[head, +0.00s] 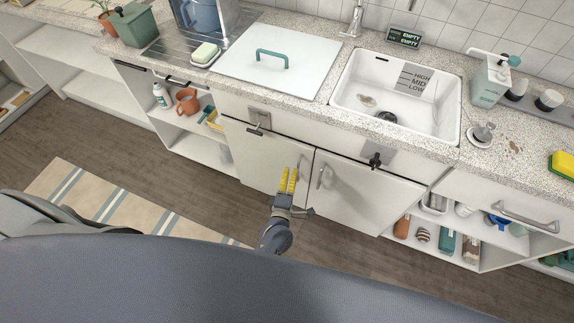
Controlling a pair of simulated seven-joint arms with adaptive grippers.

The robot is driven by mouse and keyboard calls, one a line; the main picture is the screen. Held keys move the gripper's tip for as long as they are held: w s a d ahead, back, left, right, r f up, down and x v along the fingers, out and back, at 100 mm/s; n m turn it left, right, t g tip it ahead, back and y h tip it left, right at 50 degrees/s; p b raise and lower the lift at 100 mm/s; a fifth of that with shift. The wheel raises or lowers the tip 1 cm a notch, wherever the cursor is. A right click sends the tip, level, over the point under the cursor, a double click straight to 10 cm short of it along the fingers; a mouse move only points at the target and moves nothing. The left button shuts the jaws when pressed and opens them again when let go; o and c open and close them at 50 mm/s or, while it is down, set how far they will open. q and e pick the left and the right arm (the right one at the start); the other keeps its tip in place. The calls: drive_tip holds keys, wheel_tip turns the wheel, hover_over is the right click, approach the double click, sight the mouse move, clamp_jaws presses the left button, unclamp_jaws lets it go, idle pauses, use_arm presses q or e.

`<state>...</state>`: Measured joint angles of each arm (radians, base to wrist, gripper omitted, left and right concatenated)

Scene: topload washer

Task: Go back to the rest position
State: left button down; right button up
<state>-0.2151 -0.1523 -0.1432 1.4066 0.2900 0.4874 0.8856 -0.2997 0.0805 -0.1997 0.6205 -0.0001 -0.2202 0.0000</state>
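My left gripper (290,170), with yellow fingers, is in front of the white cabinet doors under the counter, near the vertical handle of the left door (265,163). It looks empty. The two fingers lie close side by side, and from this angle I cannot tell whether they are open or shut. Whether it touches the door is also unclear. My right gripper is out of view.
A counter with a sink (398,95) and a closed white lid (278,62) with a green handle runs above the cabinets. Open shelves flank the doors. A striped rug (125,205) lies on the floor at left. The bottom is covered by my own body.

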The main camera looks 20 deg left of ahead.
use_arm(q)
drive_tip(key=s+f+m+g+h, duration=0.1)
drive_tip(key=s+f+m+g, duration=0.25)
drive_tip(key=s+f, duration=0.4)
drive_tip(key=s+f+m+g+h, duration=0.15)
drive_tip(key=s+f+m, duration=0.3)
drive_tip(key=f, duration=0.55)
drive_tip(key=s+f+m+g+h, duration=0.1)
drive_tip(key=s+f+m+g, duration=0.3)
drive_tip(key=f, duration=0.4)
drive_tip(key=s+a+f+m+g, duration=0.2)
drive_tip(key=s+a+f+m, duration=0.1)
drive_tip(key=s, duration=0.7)
drive_tip(key=s+a+f+m+g+y, duration=0.1)
drive_tip(key=s+a+f+m+g, duration=0.2)
drive_tip(key=s+a+f, duration=0.3)
drive_tip(key=s+a+f+m+g+y, duration=0.1)
drive_tip(key=s+a+f+m, duration=0.3)
drive_tip(key=s, duration=1.1)
wheel_tip(320, 180, down, 3)
drive_tip(key=shift+a+r+g, duration=0.15)
drive_tip(key=shift+a+g, duration=0.25)
drive_tip(key=shift+g, duration=0.4)
drive_tip(key=shift+y, duration=0.25)
